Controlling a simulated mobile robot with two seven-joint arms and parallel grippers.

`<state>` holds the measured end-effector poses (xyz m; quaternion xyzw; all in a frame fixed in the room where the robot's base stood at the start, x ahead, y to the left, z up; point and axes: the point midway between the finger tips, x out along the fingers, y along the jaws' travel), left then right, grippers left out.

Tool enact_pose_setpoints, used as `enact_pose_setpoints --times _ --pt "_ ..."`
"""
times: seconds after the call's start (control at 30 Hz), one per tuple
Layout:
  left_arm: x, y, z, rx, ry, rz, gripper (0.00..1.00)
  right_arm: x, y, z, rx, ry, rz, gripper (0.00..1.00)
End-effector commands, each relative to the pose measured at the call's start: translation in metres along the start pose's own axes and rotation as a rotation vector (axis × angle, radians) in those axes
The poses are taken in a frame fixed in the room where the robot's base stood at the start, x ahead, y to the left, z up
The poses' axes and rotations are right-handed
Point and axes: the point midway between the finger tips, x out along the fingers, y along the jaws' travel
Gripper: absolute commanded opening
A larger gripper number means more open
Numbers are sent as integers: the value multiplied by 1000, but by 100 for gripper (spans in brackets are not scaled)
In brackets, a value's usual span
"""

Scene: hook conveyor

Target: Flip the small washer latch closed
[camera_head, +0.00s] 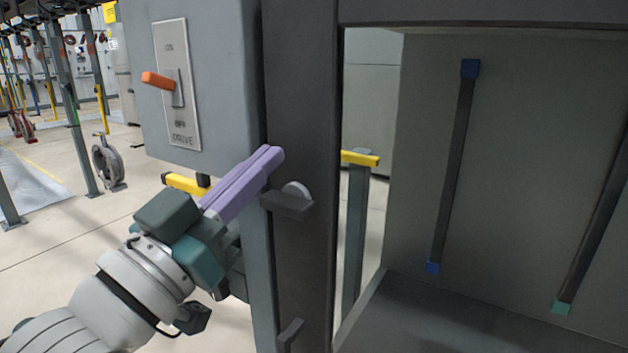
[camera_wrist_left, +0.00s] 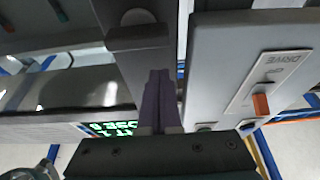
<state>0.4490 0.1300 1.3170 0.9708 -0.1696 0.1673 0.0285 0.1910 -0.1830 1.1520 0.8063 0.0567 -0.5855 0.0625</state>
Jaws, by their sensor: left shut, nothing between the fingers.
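The washer latch (camera_head: 287,204) is a small dark bar with a light grey round disc behind it. It sits on the dark upright post (camera_head: 302,100), and the bar lies roughly level. In the left wrist view the latch (camera_wrist_left: 138,37) shows beyond my fingertips. My left gripper (camera_head: 270,155) has purple fingers that are shut with nothing between them. Its tips are by the post, above and slightly left of the latch in the head view. In the left wrist view the gripper (camera_wrist_left: 158,77) points along the post. I cannot tell whether the tips touch the post. My right gripper is not in view.
A grey drive box (camera_head: 205,40) with an orange switch handle (camera_head: 158,81) stands left of the post. A second dark bracket (camera_head: 290,334) is lower on the post. An open cabinet (camera_head: 490,170) with dark strips is at right. Yellow-topped posts (camera_head: 360,158) stand behind.

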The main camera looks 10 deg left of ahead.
Motion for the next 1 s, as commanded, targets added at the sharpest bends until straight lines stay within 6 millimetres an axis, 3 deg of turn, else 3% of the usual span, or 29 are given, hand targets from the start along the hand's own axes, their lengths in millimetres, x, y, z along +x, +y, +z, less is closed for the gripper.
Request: enact_pose_setpoints --times 0.1,0.27,1.0 --pt "-8 0 19 -3 -6 -2 0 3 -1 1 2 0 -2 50" --pt "-11 0 28 -2 -4 -1 0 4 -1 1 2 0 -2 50" --pt "-13 0 31 -53 -3 -19 0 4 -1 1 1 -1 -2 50"
